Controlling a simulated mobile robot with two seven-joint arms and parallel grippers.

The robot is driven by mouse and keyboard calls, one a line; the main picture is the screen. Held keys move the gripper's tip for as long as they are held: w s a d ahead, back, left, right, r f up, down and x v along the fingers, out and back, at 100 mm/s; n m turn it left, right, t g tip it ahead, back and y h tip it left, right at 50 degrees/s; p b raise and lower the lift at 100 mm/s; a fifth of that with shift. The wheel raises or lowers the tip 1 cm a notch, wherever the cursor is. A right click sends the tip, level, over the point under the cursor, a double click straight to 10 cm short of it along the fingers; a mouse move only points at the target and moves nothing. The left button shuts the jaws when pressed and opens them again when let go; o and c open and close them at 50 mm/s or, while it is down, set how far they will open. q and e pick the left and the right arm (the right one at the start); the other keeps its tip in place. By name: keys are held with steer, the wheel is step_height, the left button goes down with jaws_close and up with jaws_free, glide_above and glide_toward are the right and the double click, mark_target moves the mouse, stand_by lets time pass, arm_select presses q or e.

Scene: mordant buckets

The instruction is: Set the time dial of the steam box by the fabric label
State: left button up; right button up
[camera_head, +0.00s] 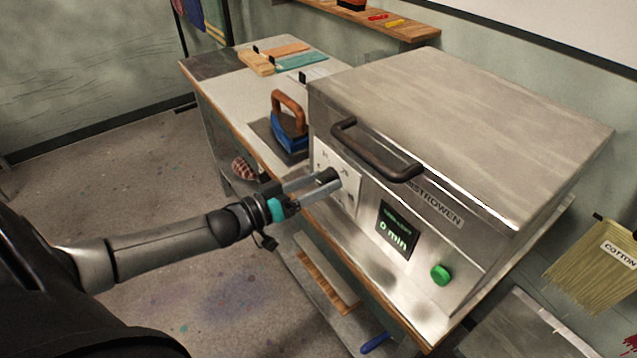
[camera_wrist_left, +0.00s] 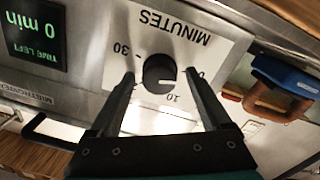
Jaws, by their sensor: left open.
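The steam box (camera_head: 460,120) is a large brushed-metal case with a dark handle on its lid. Its time dial is a round black knob (camera_wrist_left: 158,68) with a white pointer mark, on a white plate (camera_wrist_left: 185,45) marked MINUTES. In the left wrist view the plate appears upside down, with 30 and 10 readable. The mark points to the right in that view. My left gripper (camera_head: 328,183) is open, its fingers on either side of the knob; contact is unclear. The display (camera_head: 397,232) reads 0 min. A fabric label (camera_head: 619,253) reading COTTON hangs on yellowish yarn at the right.
A green button (camera_head: 441,274) sits on the box front, right of the display. A blue iron with a wooden handle (camera_head: 290,125) stands left of the box. Several coloured pieces lie farther back on the table (camera_head: 228,97). The floor at left is clear.

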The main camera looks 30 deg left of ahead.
arm_select(q)
steer(key=shift+c, duration=0.2)
jaws_close()
stand_by(0.5)
